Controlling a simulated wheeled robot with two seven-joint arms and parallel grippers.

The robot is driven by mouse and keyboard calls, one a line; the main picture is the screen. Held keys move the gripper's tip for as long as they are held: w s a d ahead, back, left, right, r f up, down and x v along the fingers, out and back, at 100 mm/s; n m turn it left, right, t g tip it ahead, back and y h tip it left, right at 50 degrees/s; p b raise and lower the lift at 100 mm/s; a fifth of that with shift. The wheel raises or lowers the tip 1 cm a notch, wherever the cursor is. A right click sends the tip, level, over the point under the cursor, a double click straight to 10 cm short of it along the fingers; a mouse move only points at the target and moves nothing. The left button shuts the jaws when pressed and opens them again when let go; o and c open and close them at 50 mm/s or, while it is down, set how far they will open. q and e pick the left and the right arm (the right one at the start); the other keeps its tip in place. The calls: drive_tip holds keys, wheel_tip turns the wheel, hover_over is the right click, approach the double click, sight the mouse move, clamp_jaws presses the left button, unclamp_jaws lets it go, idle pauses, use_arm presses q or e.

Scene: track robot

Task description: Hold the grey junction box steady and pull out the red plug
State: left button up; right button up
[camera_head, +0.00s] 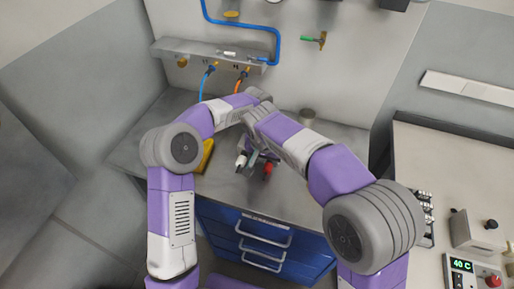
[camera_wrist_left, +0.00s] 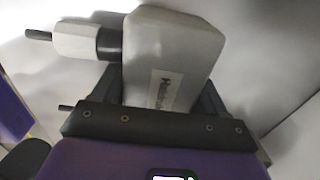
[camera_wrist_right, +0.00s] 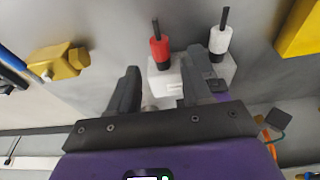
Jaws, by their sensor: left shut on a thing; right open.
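The grey junction box (camera_wrist_left: 175,50) sits between the fingers of my left gripper (camera_wrist_left: 161,85), which is shut on it. A white plug (camera_wrist_left: 85,40) sticks out of its side. In the right wrist view the box (camera_wrist_right: 215,72) carries the red plug (camera_wrist_right: 159,48) and the white plug (camera_wrist_right: 221,38) side by side, both with dark cables. My right gripper (camera_wrist_right: 162,68) is open and empty, its fingertips short of the red plug. In the head view the red plug (camera_head: 267,168) shows below my right gripper; the box is mostly hidden by my arms.
The box is over a grey worktop (camera_head: 180,105) above blue drawers (camera_head: 255,240). A yellow object (camera_head: 204,155) lies to the left. A brass fitting (camera_wrist_right: 62,61) is left of the red plug in the right wrist view.

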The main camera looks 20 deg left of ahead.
sight(267, 167)
drive_tip(key=shift+x, duration=4.1)
clamp_jaws()
